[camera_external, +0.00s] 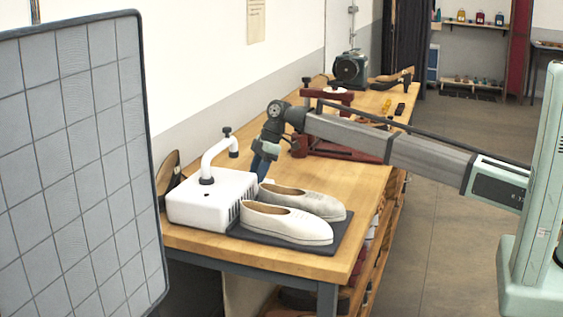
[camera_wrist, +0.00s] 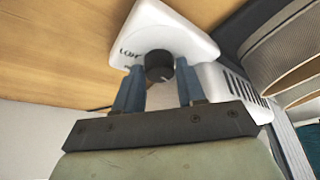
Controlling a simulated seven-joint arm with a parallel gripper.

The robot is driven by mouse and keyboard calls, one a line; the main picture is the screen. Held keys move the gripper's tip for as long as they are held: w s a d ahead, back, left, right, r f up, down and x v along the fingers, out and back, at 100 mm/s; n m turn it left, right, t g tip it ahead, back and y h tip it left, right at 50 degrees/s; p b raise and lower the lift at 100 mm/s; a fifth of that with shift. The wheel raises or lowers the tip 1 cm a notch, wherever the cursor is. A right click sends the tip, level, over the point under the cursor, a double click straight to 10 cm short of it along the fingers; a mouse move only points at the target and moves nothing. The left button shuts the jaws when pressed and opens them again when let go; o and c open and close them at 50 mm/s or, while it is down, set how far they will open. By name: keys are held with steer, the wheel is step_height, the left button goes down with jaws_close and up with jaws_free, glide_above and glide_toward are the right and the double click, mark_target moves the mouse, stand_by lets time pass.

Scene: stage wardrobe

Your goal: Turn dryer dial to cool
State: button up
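The dryer (camera_external: 212,200) is a white box with a bent white pipe on top, standing at the near left end of the wooden table. In the wrist view, its white face (camera_wrist: 185,40) carries a round black dial (camera_wrist: 159,66) and small dark lettering that I cannot read surely. My gripper (camera_wrist: 158,76) has its two blue fingers apart, one on each side of the dial, with gaps showing beside it. In the external view my gripper (camera_external: 260,166) points down behind the dryer's right end; the dial is hidden there.
A pair of pale shoes (camera_external: 290,222) lies on a dark mat (camera_external: 335,243) just right of the dryer. A red frame (camera_external: 340,151) stands farther back on the table (camera_external: 205,241). A grey gridded panel (camera_external: 75,170) fills the left foreground.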

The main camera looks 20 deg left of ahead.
steer(key=c, duration=0.6)
steer(key=shift+m, duration=0.3)
steer(key=m, duration=0.2)
steer(key=m+t+y, duration=0.1)
steer(key=m, duration=0.1)
steer(key=shift+s+d+t, duration=0.15)
steer(key=shift+t, duration=0.15)
steer(key=m+t, duration=0.2)
steer(key=m, duration=0.3)
steer(key=shift+s, duration=0.1)
steer(key=o, duration=1)
